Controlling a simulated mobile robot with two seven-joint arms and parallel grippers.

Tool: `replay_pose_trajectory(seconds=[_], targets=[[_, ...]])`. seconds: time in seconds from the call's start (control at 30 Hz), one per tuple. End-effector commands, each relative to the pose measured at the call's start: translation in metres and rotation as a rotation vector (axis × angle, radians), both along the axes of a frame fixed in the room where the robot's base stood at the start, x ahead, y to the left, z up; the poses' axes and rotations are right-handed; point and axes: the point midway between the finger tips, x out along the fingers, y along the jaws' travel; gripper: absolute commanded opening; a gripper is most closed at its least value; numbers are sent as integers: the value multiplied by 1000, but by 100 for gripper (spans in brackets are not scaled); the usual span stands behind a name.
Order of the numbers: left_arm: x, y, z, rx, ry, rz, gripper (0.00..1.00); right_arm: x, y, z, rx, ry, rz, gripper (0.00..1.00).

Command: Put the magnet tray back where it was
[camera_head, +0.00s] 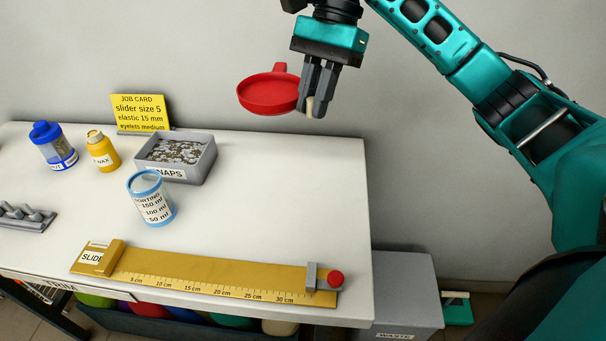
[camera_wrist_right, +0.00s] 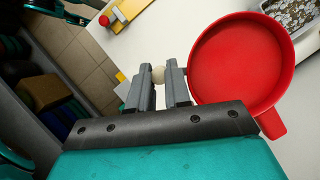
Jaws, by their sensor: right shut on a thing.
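The magnet tray is a round, shallow red dish (camera_head: 268,94) with a short red tab on its rim. It is in the air above the back of the table in the head view and fills the upper right of the wrist view (camera_wrist_right: 235,65). My right gripper (camera_head: 311,107) is at the dish's right side, fingers pointing down. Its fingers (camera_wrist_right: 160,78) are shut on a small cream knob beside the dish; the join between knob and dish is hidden. My left gripper is not in view.
The white table (camera_head: 270,215) has clear room at its middle and right. A grey snaps bin (camera_head: 207,165), a blue-rimmed sorting cup (camera_head: 151,200), a yellow bottle (camera_head: 103,152), a blue-lidded jar (camera_head: 54,147) and a job card (camera_head: 141,112) stand left. A brass ruler (camera_head: 200,279) lies in front.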

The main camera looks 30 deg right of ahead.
Motion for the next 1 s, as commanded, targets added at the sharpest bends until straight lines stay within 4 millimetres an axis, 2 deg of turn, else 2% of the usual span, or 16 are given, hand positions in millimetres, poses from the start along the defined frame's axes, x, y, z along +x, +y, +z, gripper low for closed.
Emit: replay_pose_trajectory(seconds=[0.17, 0.5, 0.6, 0.7, 0.87, 1.0], targets=[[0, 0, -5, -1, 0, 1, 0, -1, -1, -28, 0, 7, -6, 0], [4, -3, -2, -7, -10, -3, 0, -1, -1, -118, 0, 6, -6, 0], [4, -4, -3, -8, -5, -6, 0, -1, -1, -138, 1, 4, -6, 0], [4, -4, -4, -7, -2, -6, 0, -1, -1, -151, 1, 2, -6, 0], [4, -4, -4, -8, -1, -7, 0, 0, -1, -160, 0, -1, -5, 0], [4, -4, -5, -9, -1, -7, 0, -1, -1, -178, 1, 4, -6, 0]])
